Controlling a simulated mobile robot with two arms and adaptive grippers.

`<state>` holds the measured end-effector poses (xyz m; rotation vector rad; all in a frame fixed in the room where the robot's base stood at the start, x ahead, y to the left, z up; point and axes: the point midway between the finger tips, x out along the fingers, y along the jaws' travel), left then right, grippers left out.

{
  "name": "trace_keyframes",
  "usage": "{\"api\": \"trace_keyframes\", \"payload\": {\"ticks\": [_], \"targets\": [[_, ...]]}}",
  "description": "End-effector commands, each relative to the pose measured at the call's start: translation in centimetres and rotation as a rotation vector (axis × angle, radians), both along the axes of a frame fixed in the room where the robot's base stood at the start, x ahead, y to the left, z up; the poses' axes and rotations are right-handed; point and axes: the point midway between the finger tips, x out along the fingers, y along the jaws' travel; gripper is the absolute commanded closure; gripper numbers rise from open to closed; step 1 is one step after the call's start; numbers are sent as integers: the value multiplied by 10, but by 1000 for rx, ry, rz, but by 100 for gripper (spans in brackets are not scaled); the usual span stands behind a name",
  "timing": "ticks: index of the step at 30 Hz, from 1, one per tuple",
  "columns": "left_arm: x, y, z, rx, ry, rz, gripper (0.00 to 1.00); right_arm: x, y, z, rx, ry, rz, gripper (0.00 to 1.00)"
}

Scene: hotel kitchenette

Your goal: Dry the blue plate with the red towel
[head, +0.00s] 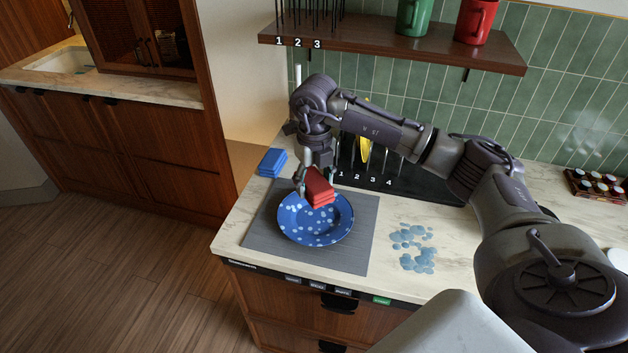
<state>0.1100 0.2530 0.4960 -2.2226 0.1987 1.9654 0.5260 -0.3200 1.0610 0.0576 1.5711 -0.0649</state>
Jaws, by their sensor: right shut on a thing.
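The blue plate (290,225) lies on a grey mat (355,252) on the counter, with pale water drops over its surface. My right gripper (316,182) is shut on the folded red towel (319,190), over the back part of the plate. I cannot tell whether the towel touches the plate. The gripper and towel hide part of the plate's far rim. My left gripper is not in the view.
A folded blue towel (272,162) lies behind the mat. A black numbered rack (425,182) with a yellow item stands at the back. Water drops (412,248) cover the counter on the right. A shelf (400,47) with mugs hangs above.

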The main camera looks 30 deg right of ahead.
Motion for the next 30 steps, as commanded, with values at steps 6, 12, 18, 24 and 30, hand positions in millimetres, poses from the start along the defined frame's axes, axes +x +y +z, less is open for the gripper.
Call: {"api": "trace_keyframes", "payload": {"ticks": [6, 12, 18, 24, 30], "targets": [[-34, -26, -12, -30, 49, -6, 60, 0, 0, -13, 0, 1, 1, 68], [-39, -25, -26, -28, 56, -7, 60, 0, 0, -35, 0, 1, 0, 68], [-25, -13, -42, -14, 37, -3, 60, -1, 0, -59, -1, 1, 0, 68], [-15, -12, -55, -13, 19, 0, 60, 0, -1, -78, -1, 0, -1, 68], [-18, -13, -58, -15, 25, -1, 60, 0, 0, -82, 0, 0, -1, 68]]}}
